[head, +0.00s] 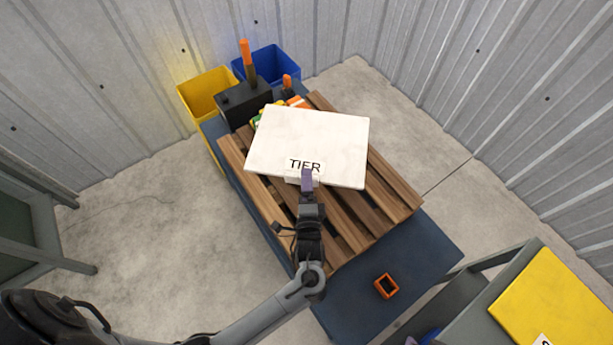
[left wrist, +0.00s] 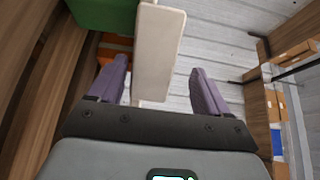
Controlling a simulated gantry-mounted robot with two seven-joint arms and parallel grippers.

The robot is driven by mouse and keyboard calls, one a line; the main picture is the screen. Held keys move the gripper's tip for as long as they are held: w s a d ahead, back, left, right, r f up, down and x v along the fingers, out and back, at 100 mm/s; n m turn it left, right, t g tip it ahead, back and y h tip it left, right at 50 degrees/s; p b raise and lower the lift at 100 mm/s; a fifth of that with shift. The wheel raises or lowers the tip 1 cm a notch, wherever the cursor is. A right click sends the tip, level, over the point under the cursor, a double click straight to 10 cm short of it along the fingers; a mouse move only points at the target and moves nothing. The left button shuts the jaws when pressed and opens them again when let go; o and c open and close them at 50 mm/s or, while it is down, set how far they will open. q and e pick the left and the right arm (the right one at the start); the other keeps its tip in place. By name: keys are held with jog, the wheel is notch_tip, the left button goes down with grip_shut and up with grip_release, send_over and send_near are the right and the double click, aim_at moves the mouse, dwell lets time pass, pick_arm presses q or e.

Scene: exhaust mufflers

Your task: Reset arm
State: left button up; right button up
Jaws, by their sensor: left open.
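A white board (head: 320,140) with a "TIER" label lies over the wooden pallet (head: 395,195). My left gripper (head: 307,181) is at the board's near edge, by the label. In the left wrist view, my left gripper (left wrist: 160,88) is open, its purple fingers well apart. My right gripper is not in view.
The pallet rests on a blue base (head: 425,250), with an orange square ring (head: 386,286) near its front. A yellow bin (head: 207,92), a blue bin (head: 270,62) and a dark box (head: 243,103) stand behind. A yellow-topped table (head: 560,305) is at lower right.

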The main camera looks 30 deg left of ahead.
pick_arm(q)
jog(key=shift+s+d, duration=0.35)
jog(key=shift+s, duration=0.2)
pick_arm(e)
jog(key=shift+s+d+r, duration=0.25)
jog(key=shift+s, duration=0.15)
pick_arm(q)
jog(key=shift+w+r, duration=0.1)
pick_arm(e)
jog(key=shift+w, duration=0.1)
